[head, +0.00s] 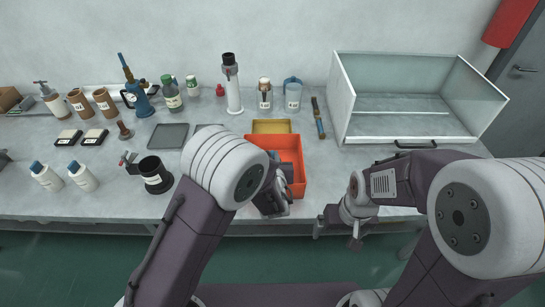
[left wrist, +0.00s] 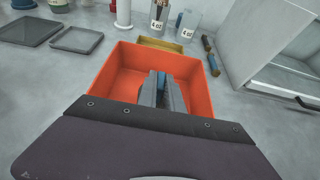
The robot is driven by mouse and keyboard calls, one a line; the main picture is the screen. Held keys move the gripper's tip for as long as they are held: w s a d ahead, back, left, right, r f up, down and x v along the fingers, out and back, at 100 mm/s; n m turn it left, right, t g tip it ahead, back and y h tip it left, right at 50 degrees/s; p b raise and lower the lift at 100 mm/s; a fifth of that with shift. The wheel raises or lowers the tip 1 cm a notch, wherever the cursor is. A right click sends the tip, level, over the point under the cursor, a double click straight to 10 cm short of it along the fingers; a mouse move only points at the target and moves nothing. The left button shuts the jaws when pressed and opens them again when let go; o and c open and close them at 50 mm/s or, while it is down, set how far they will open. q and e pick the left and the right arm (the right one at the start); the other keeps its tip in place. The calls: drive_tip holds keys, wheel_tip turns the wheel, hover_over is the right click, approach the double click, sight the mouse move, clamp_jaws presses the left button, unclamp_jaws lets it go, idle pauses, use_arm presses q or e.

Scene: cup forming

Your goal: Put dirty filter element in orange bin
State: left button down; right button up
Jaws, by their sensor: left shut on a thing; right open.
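The orange bin (head: 298,180) stands near the table's front edge, in the middle of the head view. It also fills the centre of the left wrist view (left wrist: 195,70). My left gripper (left wrist: 161,88) reaches over the bin, its fingers above or inside the opening. Its fingers are close together on a small blue thing (left wrist: 161,79), mostly hidden between them; I cannot tell for sure that it is the dirty filter element. In the head view my left arm covers part of the bin. My right gripper (head: 338,226) is open and empty at the table's front edge, right of the bin.
A yellow tray (head: 271,127) lies just behind the bin. Two dark flat trays (head: 168,136) are to its left, a blue-handled tool (head: 318,118) to its right. A clear-walled box (head: 405,110) stands at the back right. Bottles and a black cup (head: 155,176) stand on the left.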

use_arm(q)
drive_tip(key=shift+f, duration=0.15)
drive_tip(key=c, duration=1.5)
unclamp_jaws()
drive_tip(key=shift+r, duration=0.2)
drive_tip(key=v, duration=1.2)
drive_tip(key=shift+b, duration=0.35)
